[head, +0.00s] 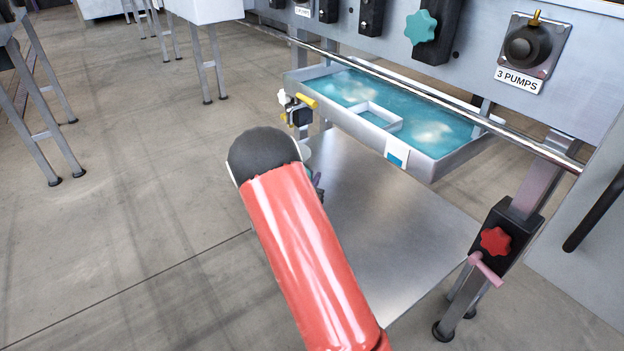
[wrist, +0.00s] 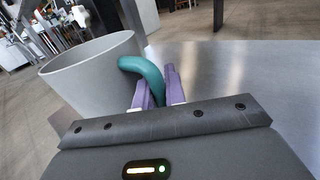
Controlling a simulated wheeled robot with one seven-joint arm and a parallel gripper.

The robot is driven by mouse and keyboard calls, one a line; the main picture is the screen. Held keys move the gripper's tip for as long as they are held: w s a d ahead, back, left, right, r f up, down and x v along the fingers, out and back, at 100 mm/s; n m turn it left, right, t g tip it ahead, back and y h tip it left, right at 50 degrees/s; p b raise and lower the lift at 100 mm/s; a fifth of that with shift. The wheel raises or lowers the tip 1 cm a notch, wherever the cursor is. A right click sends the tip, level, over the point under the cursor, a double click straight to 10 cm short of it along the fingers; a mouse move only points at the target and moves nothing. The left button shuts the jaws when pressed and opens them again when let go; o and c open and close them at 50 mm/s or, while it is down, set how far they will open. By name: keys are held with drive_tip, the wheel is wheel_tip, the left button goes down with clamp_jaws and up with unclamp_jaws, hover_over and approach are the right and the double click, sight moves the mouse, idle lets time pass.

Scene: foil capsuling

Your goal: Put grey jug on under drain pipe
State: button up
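The grey jug (wrist: 88,72) is large at the left in the wrist view, its open rim facing up and tilted in the picture. Its teal handle (wrist: 143,68) runs between the two purple fingers of my gripper (wrist: 158,88), which are closed on it. In the head view my red arm and its black joint hide most of the gripper and jug. The drain pipe with a yellow-handled valve (head: 298,108) is at the left end of the blue-water tray, just beyond my arm. Whether the jug touches the shelf cannot be told.
A bare metal shelf (head: 390,215) lies low under the tray (head: 430,165). A leg with a red star knob (head: 495,240) and pink lever stands at right. A machine panel (head: 480,50) overhangs above.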

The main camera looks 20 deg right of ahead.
drive_tip(key=o, duration=0.4)
